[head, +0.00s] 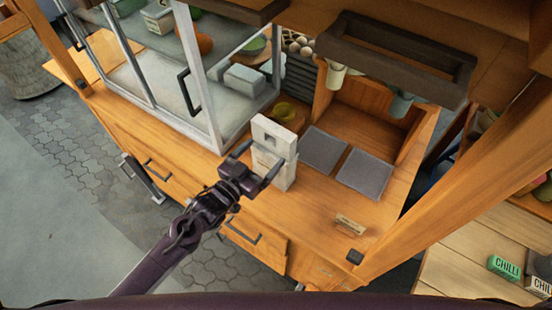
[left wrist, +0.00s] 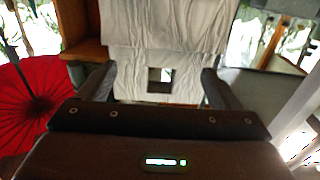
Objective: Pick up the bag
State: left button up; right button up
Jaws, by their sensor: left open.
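The bag (head: 285,148) is pale, upright and tall, with a dark square hole near its top. It stands on the wooden counter by the corner of the glass case. My left gripper (head: 258,160) is open, with one finger on each side of the bag in the head view. The left wrist view also shows the wrinkled bag (left wrist: 150,35) between the spread fingers of the left gripper (left wrist: 155,82). Whether the fingers touch it I cannot tell. The gripper hides part of the bag's lower front. My right gripper is not in view.
Two dark grey square mats (head: 365,173) lie right of the bag. A glass case (head: 215,110) stands close on its left. A wooden shelf with a dark tray (head: 395,60) overhangs the counter. A small sign (head: 350,224) is near the front edge.

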aim_at(270, 146)
pick_arm(q)
jog(key=shift+b+x, duration=0.5)
jog(key=shift+x, duration=0.7)
jog(key=b+x, duration=0.1)
jog(key=x, duration=0.1)
jog(key=shift+w+d, duration=0.15)
jog(key=shift+w, duration=0.2)
jog(key=shift+w+d, duration=0.15)
jog(key=shift+w+r, duration=0.1)
jog(key=shift+w, duration=0.05)
jog(key=shift+c, duration=1.2)
jog(key=shift+r, duration=0.1)
jog(key=c, duration=1.4)
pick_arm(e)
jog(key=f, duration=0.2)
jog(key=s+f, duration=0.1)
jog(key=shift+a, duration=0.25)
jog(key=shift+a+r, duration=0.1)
